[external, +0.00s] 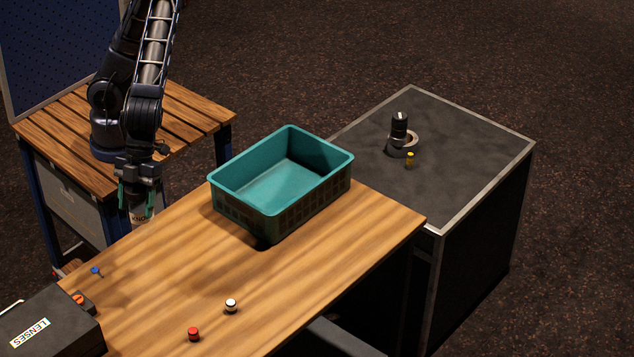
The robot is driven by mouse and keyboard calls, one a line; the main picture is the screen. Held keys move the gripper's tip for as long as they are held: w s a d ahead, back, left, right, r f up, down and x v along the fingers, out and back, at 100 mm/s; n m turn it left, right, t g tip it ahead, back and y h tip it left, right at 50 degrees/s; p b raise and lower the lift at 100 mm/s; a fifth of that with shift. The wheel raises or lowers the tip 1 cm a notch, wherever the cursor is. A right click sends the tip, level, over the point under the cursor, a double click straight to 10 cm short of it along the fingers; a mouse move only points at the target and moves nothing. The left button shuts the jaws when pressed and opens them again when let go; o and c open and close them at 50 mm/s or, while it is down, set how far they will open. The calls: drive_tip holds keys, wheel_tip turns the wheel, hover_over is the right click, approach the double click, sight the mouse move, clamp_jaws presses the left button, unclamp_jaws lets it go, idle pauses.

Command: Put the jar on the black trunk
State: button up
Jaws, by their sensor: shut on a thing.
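My gripper (136,192) points down at the left, near the far left edge of the wooden desk. I cannot tell how high the jar is above the desk. The black trunk (470,170) stands at the right, beyond the desk's right end, with a dark top and metal edging.
A teal crate (235,205) stands on the desk (330,240) between my gripper and the trunk. A red-capped item (193,334), a white-capped item (231,306) and a black LENSES case (45,320) are nearer. The trunk top's front part is clear.

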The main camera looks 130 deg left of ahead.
drive_tip(key=w+a+f+n+t+y, duration=0.1)
drive_tip(key=w+a+f+n, duration=0.15)
drive_tip(key=w+a, duration=0.6)
drive_tip(key=w+a+f+n+t+y, duration=0.1)
drive_tip(key=w+a+n, duration=0.35)
drive_tip(key=a, duration=0.65)
drive_tip(key=w+a+f+n+t+y, duration=0.1)
drive_tip(key=w+a+f+n, duration=0.1)
drive_tip(key=w+a, duration=0.65)
drive_tip(key=w+a+f+n+y, duration=0.1)
drive_tip(key=a+f+n, duration=0.15)
drive_tip(key=a, duration=0.95)
drive_tip(key=w+a+f+n+y, duration=0.1)
drive_tip(key=a+n, duration=0.2)
drive_tip(key=a, duration=0.8)
drive_tip(key=s+a+f+n+y, duration=0.1)
drive_tip(key=s+a+f+n, duration=0.2)
drive_tip(key=a, duration=1)
drive_tip(key=s+a+n+g+y, duration=0.1)
drive_tip(key=s+a+n, duration=0.25)
drive_tip(key=a, duration=1.05)
drive_tip(key=s+a+f+n+y, duration=0.15)
drive_tip(key=s+a, duration=0.35)
drive_tip(key=a, duration=0.8)
drive_tip(key=shift+n+h, duration=0.35)
drive_tip(key=shift+h, duration=0.1)
drive_tip(key=f, duration=2)
drive_tip(key=shift+w+a, duration=0.2)
drive_tip(key=shift+a, duration=0.1)
drive_tip(key=shift+f, duration=0.1)
